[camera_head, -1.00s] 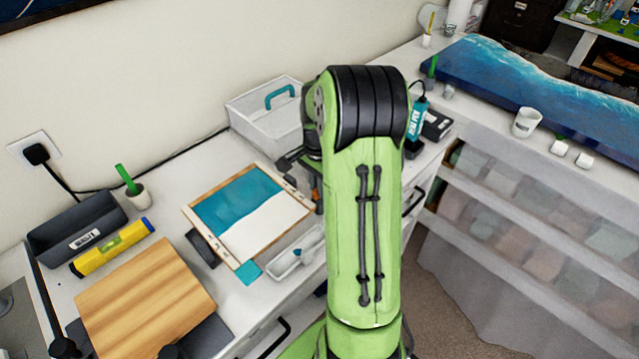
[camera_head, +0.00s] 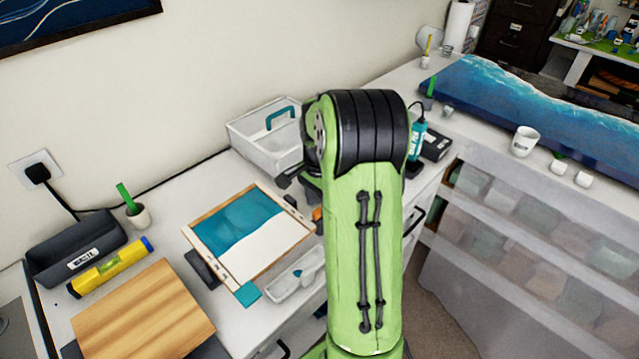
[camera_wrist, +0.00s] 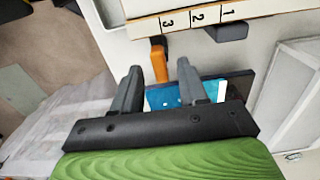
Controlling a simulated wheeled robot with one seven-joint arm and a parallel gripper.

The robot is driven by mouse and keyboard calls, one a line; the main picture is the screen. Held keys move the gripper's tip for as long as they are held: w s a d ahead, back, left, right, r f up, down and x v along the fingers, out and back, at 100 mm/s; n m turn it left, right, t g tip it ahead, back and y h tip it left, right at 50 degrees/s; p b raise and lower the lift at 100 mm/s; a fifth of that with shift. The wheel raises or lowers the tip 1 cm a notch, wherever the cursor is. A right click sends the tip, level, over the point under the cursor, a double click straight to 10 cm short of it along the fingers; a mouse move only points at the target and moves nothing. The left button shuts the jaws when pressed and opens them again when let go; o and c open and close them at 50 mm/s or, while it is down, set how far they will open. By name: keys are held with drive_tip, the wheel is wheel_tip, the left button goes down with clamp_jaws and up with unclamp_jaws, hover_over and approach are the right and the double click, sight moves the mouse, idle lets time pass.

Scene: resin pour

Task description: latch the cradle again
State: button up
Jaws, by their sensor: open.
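The cradle (camera_head: 206,243) is a wooden-edged frame holding a teal-and-white panel (camera_head: 240,222) on the bench. In the wrist view its pale edge (camera_wrist: 203,17), marked 1, 2 and 3, crosses the top. An orange latch lever (camera_wrist: 158,60) projects from beneath this edge; a bit of orange also shows in the head view (camera_head: 317,213). My gripper (camera_wrist: 159,72) is open, with its fingertips on either side of the lever's lower end. I cannot tell whether they touch it. In the head view my arm hides most of the gripper.
A white caddy with a teal handle (camera_head: 240,133) stands behind the cradle. A white tray (camera_head: 284,287) lies in front.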

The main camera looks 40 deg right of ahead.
sight(319, 209)
wheel_tip(319, 209, up, 15)
drive_tip(key=p, duration=0.2)
drive_tip(key=shift+f+p, duration=0.2)
drive_tip(key=shift+p, duration=0.1)
